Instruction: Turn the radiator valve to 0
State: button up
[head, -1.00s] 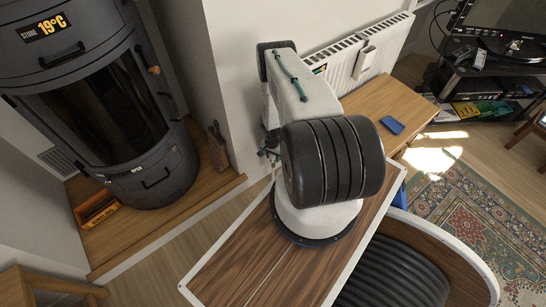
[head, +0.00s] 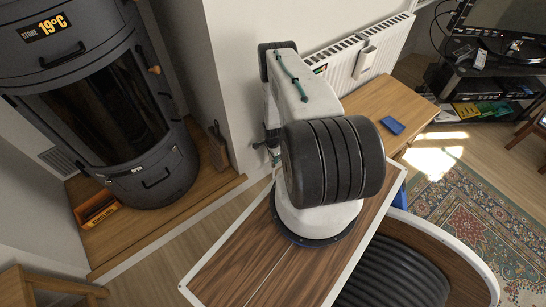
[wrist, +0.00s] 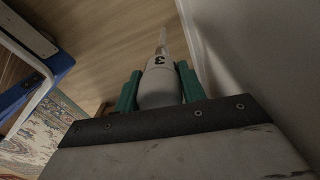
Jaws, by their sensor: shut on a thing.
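The radiator valve (wrist: 160,88) is a white rounded knob in the wrist view, with a dark digit 3 on its far end. A thin pale pipe or stem runs beyond it. My gripper (wrist: 160,84) has its two green fingers on either side of the knob and is shut on it. A pointer mark and the digit 0 cannot be made out. In the head view my own arm covers most of that spot, so the valve is not clearly seen there.
The white radiator (head: 355,55) hangs on the wall behind my arm. A wooden table (head: 405,95) with a blue object (head: 392,125) stands right of it. A dark stove (head: 110,100) stands left. In the wrist view a wall (wrist: 240,50) runs close right of the valve.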

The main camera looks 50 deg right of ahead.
jog(key=shift+w+a, duration=0.1)
dwell(0.3)
jog(key=o, duration=1)
jog(key=shift+c, duration=0.2)
jog(key=shift+r, duration=0.55)
notch_tip(320, 180, up, 7)
jog(key=shift+w+f, duration=0.1)
jog(key=shift+f, duration=0.05)
